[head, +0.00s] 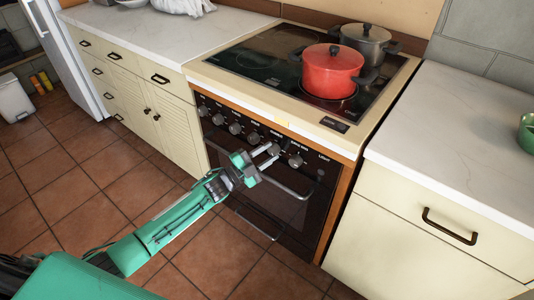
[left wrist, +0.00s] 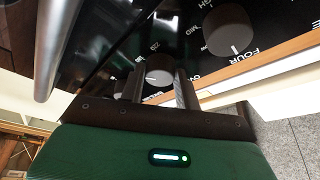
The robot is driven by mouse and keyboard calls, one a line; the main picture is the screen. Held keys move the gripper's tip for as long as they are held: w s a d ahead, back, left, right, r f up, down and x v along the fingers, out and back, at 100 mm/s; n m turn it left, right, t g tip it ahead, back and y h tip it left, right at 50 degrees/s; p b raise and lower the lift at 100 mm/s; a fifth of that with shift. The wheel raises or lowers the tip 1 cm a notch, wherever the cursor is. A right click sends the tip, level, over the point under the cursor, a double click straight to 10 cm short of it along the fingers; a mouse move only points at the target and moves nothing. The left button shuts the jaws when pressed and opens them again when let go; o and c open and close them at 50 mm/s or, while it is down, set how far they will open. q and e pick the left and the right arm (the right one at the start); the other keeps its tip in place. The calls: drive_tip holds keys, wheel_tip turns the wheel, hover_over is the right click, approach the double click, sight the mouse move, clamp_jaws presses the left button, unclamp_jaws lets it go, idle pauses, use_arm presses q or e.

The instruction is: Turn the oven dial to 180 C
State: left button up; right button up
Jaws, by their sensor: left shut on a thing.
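The oven (head: 262,185) has a black front panel with a row of grey dials below the hob. My left gripper (head: 269,152) reaches the right part of this row in the head view. In the left wrist view its two fingers (left wrist: 160,88) are shut on a grey round dial (left wrist: 160,69), one finger on each side. White print shows around the dial, but its setting is too small and partly hidden to read. A neighbouring dial (left wrist: 228,30) beside it has a white pointer line and printed marks. My right gripper is in neither view.
A red pot (head: 332,72) and a grey pot (head: 366,42) stand on the hob (head: 262,62). The oven door handle (head: 290,190) runs below the dials, close to my left gripper. Cream cabinets and pale worktops (head: 460,140) flank the oven. The tiled floor in front is clear.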

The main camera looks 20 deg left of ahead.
use_arm(q)
drive_tip(key=shift+m, duration=0.5)
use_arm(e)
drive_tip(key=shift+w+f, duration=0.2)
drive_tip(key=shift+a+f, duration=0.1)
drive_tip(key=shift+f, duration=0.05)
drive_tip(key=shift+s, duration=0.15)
use_arm(q)
drive_tip(key=o, duration=1)
drive_tip(key=shift+c, duration=0.2)
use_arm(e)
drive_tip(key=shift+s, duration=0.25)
use_arm(q)
drive_tip(key=shift+s, duration=0.1)
